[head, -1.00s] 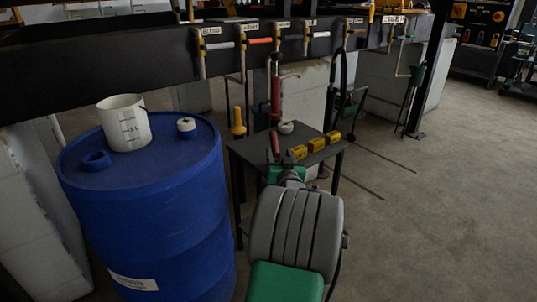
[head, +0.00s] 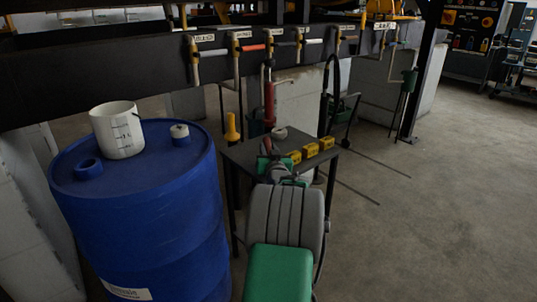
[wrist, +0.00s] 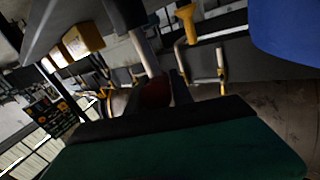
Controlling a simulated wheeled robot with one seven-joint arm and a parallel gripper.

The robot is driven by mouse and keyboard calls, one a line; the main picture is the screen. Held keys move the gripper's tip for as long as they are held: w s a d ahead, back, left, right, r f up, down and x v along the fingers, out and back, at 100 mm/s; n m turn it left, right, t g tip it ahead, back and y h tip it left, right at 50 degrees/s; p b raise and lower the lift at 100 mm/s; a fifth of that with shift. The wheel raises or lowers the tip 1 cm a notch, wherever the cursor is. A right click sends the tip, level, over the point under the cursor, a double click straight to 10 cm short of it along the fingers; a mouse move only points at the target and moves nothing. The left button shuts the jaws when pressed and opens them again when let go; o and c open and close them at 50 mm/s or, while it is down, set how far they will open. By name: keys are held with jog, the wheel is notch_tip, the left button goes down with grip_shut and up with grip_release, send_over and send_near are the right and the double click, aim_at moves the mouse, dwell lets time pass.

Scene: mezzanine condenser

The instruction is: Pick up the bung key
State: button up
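A red-handled tool (head: 267,145), which looks like the bung key, is at the left part of the small dark table (head: 240,154) in the head view. My gripper (head: 270,158) is right at it, over the table, and my arm hides part of both. In the wrist view, which looks upside down, a dark red end (wrist: 155,92) with a grey shaft shows just beyond my gripper, beside a dark finger (wrist: 181,88). I cannot tell if it is the same tool, or whether the fingers touch or hold it.
Several yellow boxes (head: 311,150) and a small pale round item (head: 279,132) are on the table. A blue drum (head: 140,215) with a white measuring bucket (head: 117,130) stands at left. Labelled valves line the dark beam behind. Floor at right is open.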

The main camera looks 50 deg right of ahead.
grip_shut()
jog(key=shift+r, duration=0.1)
dwell(0.3)
